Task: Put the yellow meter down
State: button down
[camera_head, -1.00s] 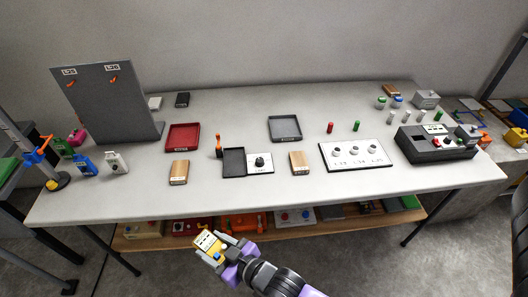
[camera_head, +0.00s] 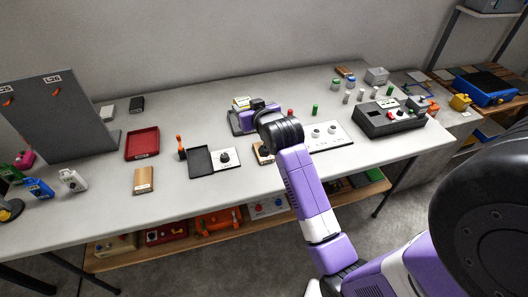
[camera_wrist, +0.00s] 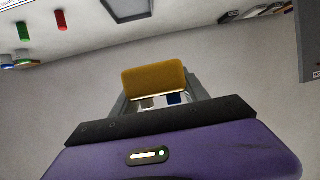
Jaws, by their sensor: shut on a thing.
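The yellow meter (camera_wrist: 154,79) is held between the fingers of my gripper (camera_wrist: 158,100) in the wrist view. In the head view my gripper (camera_head: 246,112) is at the back middle of the table, with the meter's pale, yellow-edged face (camera_head: 241,102) showing past it. A grey tray (camera_head: 233,122) lies there, mostly hidden behind my gripper and arm. A dark tray also shows at the top of the wrist view (camera_wrist: 126,10). How high the meter is above the tray or table cannot be told.
A red tray (camera_head: 142,144) lies left. An orange-handled tool (camera_head: 180,147) and a black tray with a knob panel (camera_head: 200,162) stand before my gripper. A white panel (camera_head: 330,136) with posts and a dark instrument box (camera_head: 390,118) lie right. Red and green cylinders stand behind the panel.

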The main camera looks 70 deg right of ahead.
jog(key=shift+m+g+h, duration=0.6)
jog(key=shift+m, duration=0.1)
jog(key=s+d, duration=0.3)
jog(key=s, duration=0.1)
jog(key=shift+d+r, duration=0.35)
jog(key=shift+d, duration=0.05)
notch_tip(320, 180, down, 20)
jog(key=shift+r, duration=0.2)
jog(key=shift+f, duration=0.2)
jog(key=c, duration=0.6)
grip_release()
